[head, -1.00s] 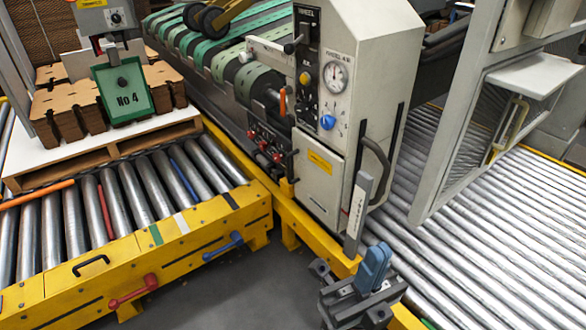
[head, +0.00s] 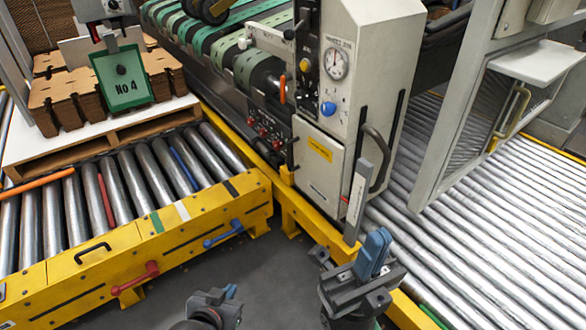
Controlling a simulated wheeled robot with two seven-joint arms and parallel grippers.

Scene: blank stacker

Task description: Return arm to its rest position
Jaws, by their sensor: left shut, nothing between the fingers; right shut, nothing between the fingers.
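My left gripper (head: 229,293) is at the bottom middle of the head view, over the grey floor, with its blue-tipped fingers shut and empty. It is only partly in the picture. My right gripper (head: 376,243) is further right, in front of the machine's lower corner and the yellow frame rail. Its blue fingers are together and empty, pointing up in the picture. Neither gripper appears to hold any part of the machine. Whether the right one touches the rail behind it cannot be told.
The grey machine cabinet (head: 362,95) with a gauge and levers stands behind my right gripper. A yellow-framed roller conveyor (head: 140,250) with red and blue handles is on the left, bearing a pallet of cardboard blanks (head: 65,95). Another roller bed (head: 480,220) fills the right. Grey floor (head: 270,265) lies between.

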